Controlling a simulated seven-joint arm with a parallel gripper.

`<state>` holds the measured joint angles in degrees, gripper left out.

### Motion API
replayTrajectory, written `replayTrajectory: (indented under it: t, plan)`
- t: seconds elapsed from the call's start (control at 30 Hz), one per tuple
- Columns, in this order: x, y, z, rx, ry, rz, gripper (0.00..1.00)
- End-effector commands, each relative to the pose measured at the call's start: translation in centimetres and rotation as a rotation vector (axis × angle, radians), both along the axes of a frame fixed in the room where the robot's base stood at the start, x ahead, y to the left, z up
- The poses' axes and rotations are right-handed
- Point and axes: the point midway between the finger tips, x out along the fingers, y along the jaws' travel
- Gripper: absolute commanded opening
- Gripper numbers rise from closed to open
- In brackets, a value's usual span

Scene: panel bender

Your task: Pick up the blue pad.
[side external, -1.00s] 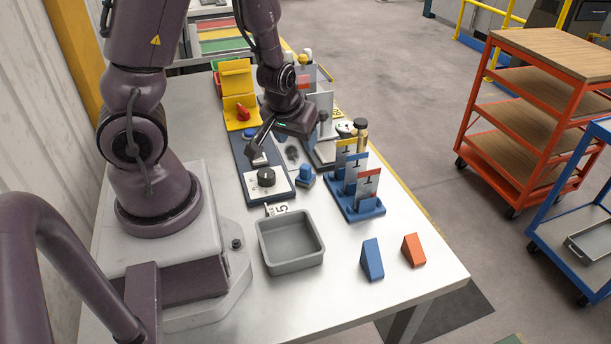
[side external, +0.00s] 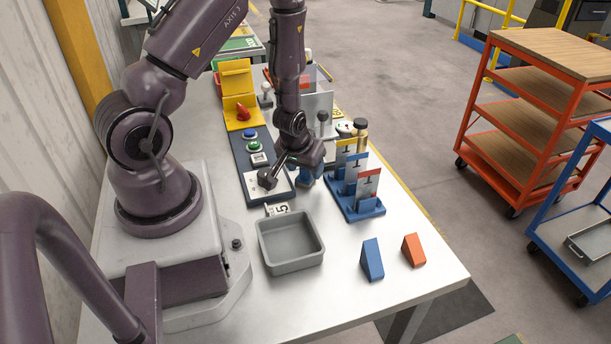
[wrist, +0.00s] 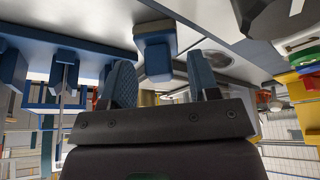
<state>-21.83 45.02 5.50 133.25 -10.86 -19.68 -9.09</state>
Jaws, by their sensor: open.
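A small blue block with a narrower raised part, which I take to be the blue pad (side external: 304,181), stands on the table just right of the white plate with the black knob (side external: 267,178). In the side view my gripper (side external: 297,168) is right above it and hides most of it. In the wrist view the blue pad (wrist: 155,47) appears just beyond and between the two fingertips of my open gripper (wrist: 161,68). The fingers are apart, with nothing held between them. Whether they touch the pad cannot be told.
A blue rack with upright plates (side external: 360,200) stands close on the right. A grey tray (side external: 290,262) is in front, with a blue wedge (side external: 372,259) and an orange wedge (side external: 414,250) to its right. A button panel (side external: 244,166) lies left.

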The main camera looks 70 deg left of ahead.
Motion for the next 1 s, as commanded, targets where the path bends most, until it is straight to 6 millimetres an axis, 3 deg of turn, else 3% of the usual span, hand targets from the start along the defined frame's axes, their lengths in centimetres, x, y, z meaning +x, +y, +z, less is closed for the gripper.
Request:
replayTrajectory:
  t: [0.3, 0.53, 1.0]
  plan:
    - [0.1, 0.1, -0.5, 0.001, -0.001, 0.0, 0.55]
    - [0.1, 0.1, -0.5, 0.0, 0.0, 0.0, 0.03]
    - [0.2, 0.1, 0.6, 0.001, -0.002, -0.001, 0.0]
